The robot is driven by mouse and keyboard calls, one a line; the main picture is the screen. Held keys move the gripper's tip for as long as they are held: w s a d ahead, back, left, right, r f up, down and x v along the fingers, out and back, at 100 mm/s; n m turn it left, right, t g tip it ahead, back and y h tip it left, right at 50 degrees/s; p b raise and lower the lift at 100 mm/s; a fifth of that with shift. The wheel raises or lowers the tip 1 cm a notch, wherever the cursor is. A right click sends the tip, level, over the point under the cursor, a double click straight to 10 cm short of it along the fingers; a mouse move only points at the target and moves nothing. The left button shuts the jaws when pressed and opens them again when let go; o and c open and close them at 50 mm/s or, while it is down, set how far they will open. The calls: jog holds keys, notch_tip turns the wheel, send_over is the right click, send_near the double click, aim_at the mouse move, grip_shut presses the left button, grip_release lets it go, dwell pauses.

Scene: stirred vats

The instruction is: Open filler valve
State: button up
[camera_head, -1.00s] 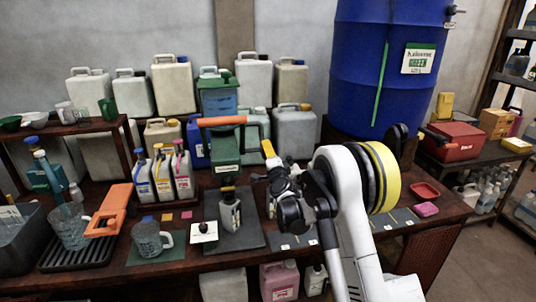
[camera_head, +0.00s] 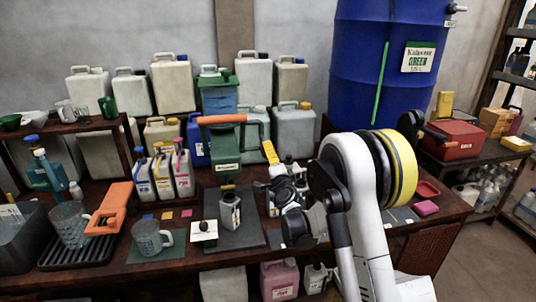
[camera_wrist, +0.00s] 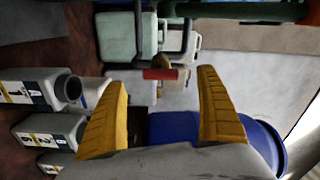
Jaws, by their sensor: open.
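A short red handle (camera_wrist: 160,74) with a small brass part (camera_wrist: 162,61) shows in the wrist view; this looks like the filler valve. My gripper (camera_wrist: 163,78) is open, its two yellow fingers on either side of the handle in the picture. The handle seems beyond the fingertips, and I see no contact. In the head view my gripper (camera_head: 269,152) is right of the green stand (camera_head: 227,168) with an orange bar (camera_head: 222,119) across its top. I cannot pick out the red handle in the head view.
Small labelled jugs (camera_head: 163,175) stand left of the green stand, and large canisters (camera_head: 173,85) fill the back. A grey bottle (camera_head: 230,210) stands on a dark mat in front. A big blue drum (camera_head: 385,65) stands at the right.

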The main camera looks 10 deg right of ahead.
jog(key=s, duration=0.6)
jog(key=shift+s, duration=0.3)
jog(key=s+a+r+n+g+y, duration=0.25)
jog(key=s+r+n, duration=0.2)
jog(key=s, duration=0.35)
jog(key=s+a+r+n+g+y, duration=0.1)
jog(key=s+a+r+n+g, duration=0.3)
jog(key=s, duration=0.3)
jog(key=s+d+f+n+g+h, duration=0.1)
jog(key=s+d+f+n, duration=0.1)
jog(key=s, duration=0.7)
jog(key=s+d+f+n+g+h, duration=0.1)
jog(key=s+d+f+n+g, duration=0.1)
jog(key=s, duration=0.6)
jog(key=s+d+f+n+g+h, duration=0.1)
jog(key=s+d+f+n, duration=0.1)
jog(key=s, duration=0.7)
jog(key=shift+s+d+f+n, duration=0.15)
jog(key=shift+s+f+n, duration=0.2)
jog(key=shift+n, duration=0.2)
